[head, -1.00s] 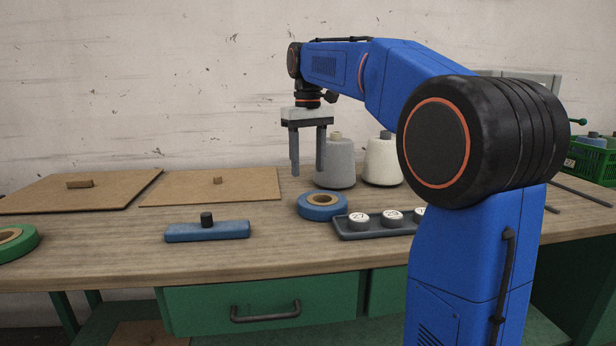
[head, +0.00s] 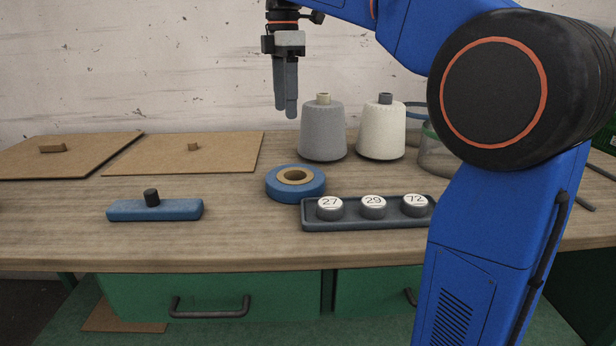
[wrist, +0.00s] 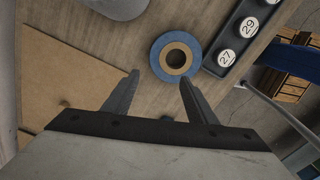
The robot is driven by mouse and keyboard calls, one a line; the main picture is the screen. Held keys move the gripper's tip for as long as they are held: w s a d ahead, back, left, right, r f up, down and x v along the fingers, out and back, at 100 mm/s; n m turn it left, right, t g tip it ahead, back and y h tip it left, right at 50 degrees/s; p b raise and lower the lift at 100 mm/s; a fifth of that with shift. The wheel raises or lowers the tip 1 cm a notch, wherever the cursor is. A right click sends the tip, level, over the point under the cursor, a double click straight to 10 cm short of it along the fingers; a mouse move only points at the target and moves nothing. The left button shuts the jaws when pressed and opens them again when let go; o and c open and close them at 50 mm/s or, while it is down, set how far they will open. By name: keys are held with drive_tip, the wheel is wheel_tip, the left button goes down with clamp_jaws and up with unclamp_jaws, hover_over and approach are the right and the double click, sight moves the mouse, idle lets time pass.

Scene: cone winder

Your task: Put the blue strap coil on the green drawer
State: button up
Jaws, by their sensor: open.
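The blue strap coil (head: 295,183) lies flat on the bench with its tan core facing up, left of the numbered tray. My gripper (head: 285,112) hangs above the bench, behind and above the coil, open and empty. In the wrist view the coil (wrist: 175,57) shows just beyond and between the two open fingertips (wrist: 158,78), apart from them. The green drawer (head: 212,297) is under the bench top at the front left; it looks shut, with a dark bar handle (head: 210,310).
A dark tray (head: 375,223) with weights marked 27, 29 and 72 is close right of the coil. Grey (head: 322,132) and white (head: 381,132) yarn cones stand behind. A blue block with a black knob (head: 155,210) lies left. Brown boards (head: 185,160) lie at the back left.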

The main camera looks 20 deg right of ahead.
hover_over(288, 168)
wheel_tip(288, 168, down, 12)
drive_tip(key=shift+s+r, duration=0.15)
drive_tip(key=shift+w+f, duration=0.15)
drive_tip(key=shift+f, duration=1.3)
drive_tip(key=shift+w+f, duration=0.1)
drive_tip(key=shift+f, duration=1.3)
clamp_jaws()
